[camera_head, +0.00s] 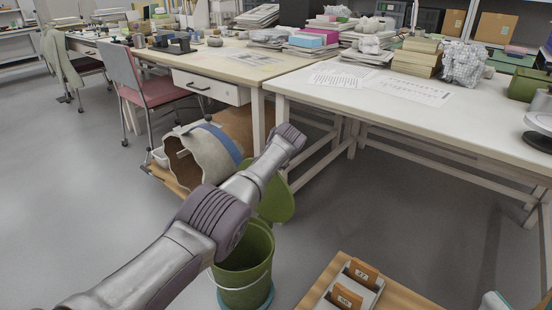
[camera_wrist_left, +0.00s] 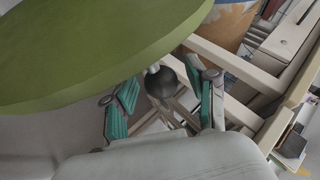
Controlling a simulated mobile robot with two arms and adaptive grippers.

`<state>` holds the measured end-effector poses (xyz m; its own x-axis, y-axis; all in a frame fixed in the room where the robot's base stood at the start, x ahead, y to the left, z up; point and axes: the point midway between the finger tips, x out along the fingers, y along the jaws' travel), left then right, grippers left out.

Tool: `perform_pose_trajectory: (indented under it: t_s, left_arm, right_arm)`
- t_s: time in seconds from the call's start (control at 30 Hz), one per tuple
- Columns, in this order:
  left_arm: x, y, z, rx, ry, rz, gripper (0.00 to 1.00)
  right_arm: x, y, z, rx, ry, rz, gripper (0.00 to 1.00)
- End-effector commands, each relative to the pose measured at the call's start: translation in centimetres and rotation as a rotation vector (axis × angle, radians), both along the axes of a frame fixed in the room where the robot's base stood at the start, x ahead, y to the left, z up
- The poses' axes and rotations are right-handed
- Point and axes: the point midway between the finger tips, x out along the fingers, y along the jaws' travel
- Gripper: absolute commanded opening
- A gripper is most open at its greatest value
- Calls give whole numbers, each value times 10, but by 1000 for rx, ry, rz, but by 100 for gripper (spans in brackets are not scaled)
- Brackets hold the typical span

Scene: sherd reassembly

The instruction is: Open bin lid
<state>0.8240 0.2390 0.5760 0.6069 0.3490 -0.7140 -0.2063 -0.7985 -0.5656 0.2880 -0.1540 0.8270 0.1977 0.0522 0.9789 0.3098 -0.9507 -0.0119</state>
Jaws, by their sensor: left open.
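The green bin (camera_head: 243,265) stands on the floor with its mouth uncovered at the front. Its green lid (camera_head: 277,200) is raised, tilted up behind the bin and partly hidden by my left arm. In the left wrist view the lid (camera_wrist_left: 90,50) fills the upper left, with a dark round knob (camera_wrist_left: 160,83) on a short pale stem at its edge. My left gripper (camera_wrist_left: 165,100) is open, its teal-padded fingers on either side of the knob with gaps visible. In the head view that gripper is hidden behind the arm.
A long white table (camera_head: 400,105) with papers and stacked boxes stands behind. A large patched vessel (camera_head: 200,155) lies on a low wooden board to the left. A wooden surface with a labelled tray (camera_head: 350,285) is right of the bin. Floor to the left is clear.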

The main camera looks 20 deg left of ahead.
Motion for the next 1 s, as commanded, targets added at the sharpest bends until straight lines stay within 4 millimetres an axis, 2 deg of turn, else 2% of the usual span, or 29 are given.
perform_pose_trajectory:
  t_s: [0.23, 0.4, 0.8, 1.0]
  left_arm:
    - [-4, -4, 7, 0, -2, 0, 57]
    - [-16, -8, 17, -1, -2, 0, 57]
    - [-58, -35, 69, -1, -2, -2, 57]
    - [-71, -42, 83, -1, -1, -2, 57]
  right_arm:
    - [0, 0, 0, 0, 0, 0, 65]
    - [0, 0, 0, 0, 0, 0, 65]
    - [0, 0, 0, 0, -1, 0, 65]
    - [0, 0, 0, 0, 0, 0, 65]
